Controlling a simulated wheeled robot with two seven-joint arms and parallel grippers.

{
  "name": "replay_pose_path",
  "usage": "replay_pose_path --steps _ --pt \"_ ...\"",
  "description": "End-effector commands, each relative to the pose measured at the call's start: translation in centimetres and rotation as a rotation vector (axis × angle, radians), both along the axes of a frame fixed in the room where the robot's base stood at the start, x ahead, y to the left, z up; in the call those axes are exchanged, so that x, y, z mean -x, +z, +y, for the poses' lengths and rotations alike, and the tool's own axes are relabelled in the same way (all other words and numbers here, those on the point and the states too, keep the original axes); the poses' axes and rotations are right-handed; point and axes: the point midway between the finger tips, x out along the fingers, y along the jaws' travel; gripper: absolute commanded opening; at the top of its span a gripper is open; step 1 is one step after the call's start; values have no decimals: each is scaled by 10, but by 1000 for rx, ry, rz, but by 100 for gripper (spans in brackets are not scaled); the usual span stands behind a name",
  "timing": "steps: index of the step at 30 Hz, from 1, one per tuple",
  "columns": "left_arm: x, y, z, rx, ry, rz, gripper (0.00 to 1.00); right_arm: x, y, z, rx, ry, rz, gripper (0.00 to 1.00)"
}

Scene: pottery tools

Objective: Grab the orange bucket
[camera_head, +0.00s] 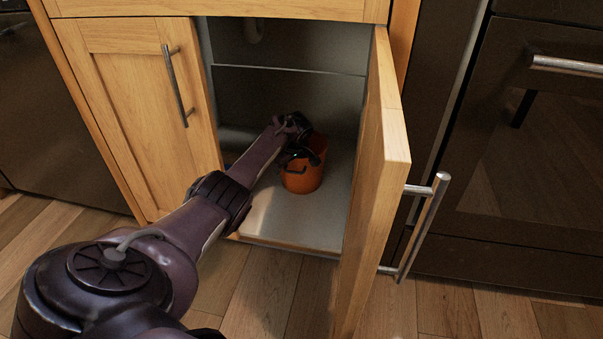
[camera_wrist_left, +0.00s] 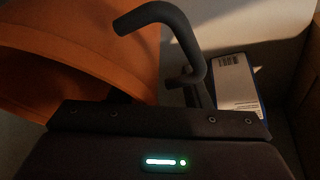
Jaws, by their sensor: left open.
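The orange bucket (camera_head: 302,179) stands upright on the floor of the open cabinet, towards its right side. My left arm reaches into the cabinet, and my left gripper (camera_head: 297,157) is at the bucket's rim, its dark parts covering some of the upper left of the bucket. The gripper is open. In the left wrist view the bucket (camera_wrist_left: 60,55) fills the upper left, close to the gripper, with a dark bent finger beside it. I cannot tell whether the fingers touch the bucket. My right gripper is not in view.
The right cabinet door (camera_head: 376,190) stands open, close to the right of the bucket. The left door (camera_head: 145,110) is shut. A white box with a barcode (camera_wrist_left: 236,82) lies beyond the gripper in the left wrist view.

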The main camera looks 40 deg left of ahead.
Motion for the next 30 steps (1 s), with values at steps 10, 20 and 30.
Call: replay_pose_path --steps 10,20,30 --pt "0 1 0 0 0 0 12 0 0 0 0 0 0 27" --pt "0 -1 -1 1 -2 3 0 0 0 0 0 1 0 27" --pt "1 -2 -2 1 -4 7 0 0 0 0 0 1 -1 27"
